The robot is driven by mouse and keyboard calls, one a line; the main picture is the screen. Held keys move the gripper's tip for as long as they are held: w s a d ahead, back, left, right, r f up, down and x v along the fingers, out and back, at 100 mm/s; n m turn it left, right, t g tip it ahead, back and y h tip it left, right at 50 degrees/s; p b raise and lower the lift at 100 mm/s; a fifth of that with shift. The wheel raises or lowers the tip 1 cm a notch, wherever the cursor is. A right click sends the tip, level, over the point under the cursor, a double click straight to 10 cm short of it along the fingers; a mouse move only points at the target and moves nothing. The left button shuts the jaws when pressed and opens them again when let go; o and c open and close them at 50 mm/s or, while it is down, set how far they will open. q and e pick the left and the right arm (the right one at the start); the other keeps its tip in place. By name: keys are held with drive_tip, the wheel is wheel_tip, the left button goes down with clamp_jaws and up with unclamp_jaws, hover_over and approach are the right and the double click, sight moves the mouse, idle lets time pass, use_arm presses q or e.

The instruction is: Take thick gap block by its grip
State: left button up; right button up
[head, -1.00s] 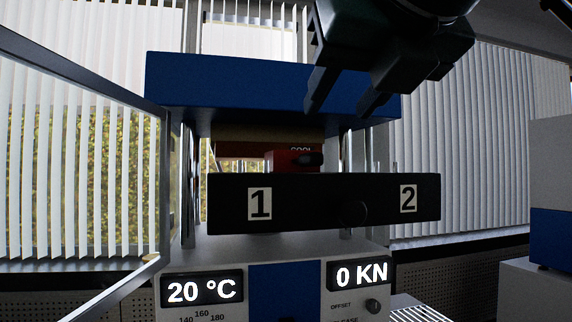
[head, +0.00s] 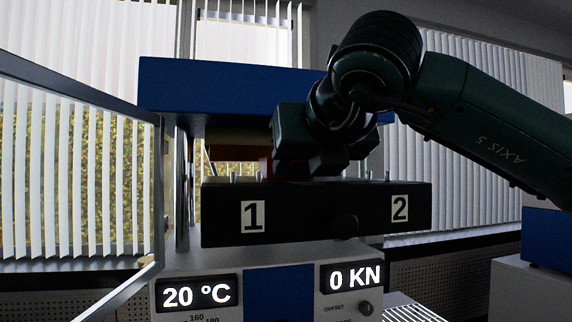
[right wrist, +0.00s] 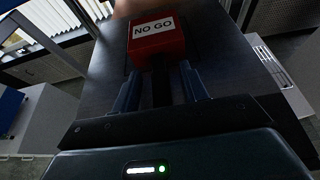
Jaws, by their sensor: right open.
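The gap block is red with a white NO GO label; it shows in the right wrist view (right wrist: 157,36). Its dark grip (right wrist: 161,86) points toward my right gripper (right wrist: 160,72). The two bluish fingers stand open, one on each side of the grip, and do not look closed on it. In the head view only a sliver of the red block (head: 265,167) shows; my right gripper (head: 308,163) covers the rest and the grip. My left gripper is in neither view.
The block lies on a dark flat plate (right wrist: 100,72) in the press. The blue press head (head: 210,88) is above it. A black front bar (head: 300,220) marked 1 and 2 stands in front. An open framed door (head: 80,88) is at the left.

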drive_tip(key=shift+c, duration=0.4)
clamp_jaws()
drive_tip(key=shift+r, duration=0.15)
